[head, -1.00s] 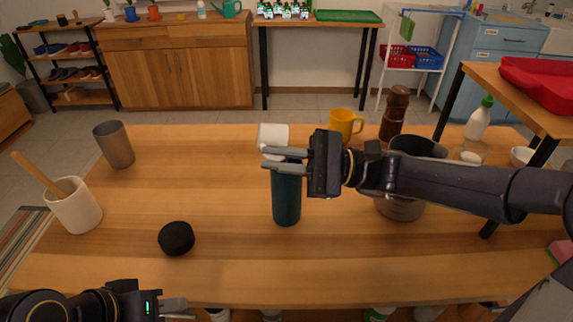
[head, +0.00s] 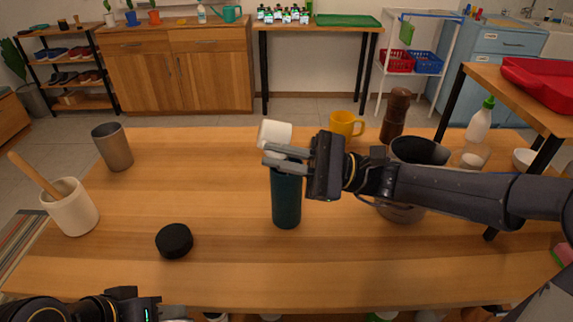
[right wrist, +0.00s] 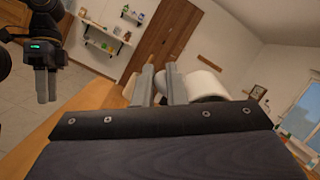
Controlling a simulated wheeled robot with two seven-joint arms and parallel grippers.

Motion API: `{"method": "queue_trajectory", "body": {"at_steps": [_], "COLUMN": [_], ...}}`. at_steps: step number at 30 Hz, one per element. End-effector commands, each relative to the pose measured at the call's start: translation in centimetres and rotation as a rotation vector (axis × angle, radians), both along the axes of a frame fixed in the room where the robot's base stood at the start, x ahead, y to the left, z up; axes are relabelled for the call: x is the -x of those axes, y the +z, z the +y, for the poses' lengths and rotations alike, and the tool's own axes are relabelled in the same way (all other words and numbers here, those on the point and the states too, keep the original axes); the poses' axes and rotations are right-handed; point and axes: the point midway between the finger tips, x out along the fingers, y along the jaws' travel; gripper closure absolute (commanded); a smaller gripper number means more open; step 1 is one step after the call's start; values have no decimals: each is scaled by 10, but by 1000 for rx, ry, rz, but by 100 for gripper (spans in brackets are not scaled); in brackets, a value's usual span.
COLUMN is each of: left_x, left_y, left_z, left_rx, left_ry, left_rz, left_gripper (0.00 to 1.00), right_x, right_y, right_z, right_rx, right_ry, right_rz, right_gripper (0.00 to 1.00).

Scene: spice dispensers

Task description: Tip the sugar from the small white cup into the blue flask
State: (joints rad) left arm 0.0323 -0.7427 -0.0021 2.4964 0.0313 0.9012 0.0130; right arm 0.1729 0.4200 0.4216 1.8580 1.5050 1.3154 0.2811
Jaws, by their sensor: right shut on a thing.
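The small white cup (head: 275,134) is in my right gripper (head: 285,156), above the mouth of the dark blue flask (head: 286,203). The cup is tilted. The gripper is shut on it, and the cup also shows beyond the fingers in the right wrist view (right wrist: 202,84). The flask stands upright on the table; its mouth is hidden behind the fingers and cup. No sugar can be seen. My left gripper (right wrist: 46,86) is away from the cup and flask, at the lower left edge of the head view; its finger opening is unclear.
On the table (head: 215,285) are a black round disc (head: 174,241), a white crock with a wooden tool (head: 72,208), a metal tumbler (head: 113,147), a yellow mug (head: 343,124), a brown mill (head: 395,115) and a pot (head: 418,150) behind my right arm. The front middle is clear.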

Motion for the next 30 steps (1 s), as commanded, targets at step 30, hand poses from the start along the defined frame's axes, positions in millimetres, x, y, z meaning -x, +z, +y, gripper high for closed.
{"method": "queue_trajectory", "body": {"at_steps": [30], "left_x": [0], "left_y": [-7], "left_z": [0], "left_rx": [0], "left_ry": [0], "left_rz": [0], "left_gripper": [64], "right_x": [0], "right_y": [11], "right_z": [-4], "right_rx": [-113], "right_ry": [-1], "right_rz": [3], "right_gripper": [100]}}
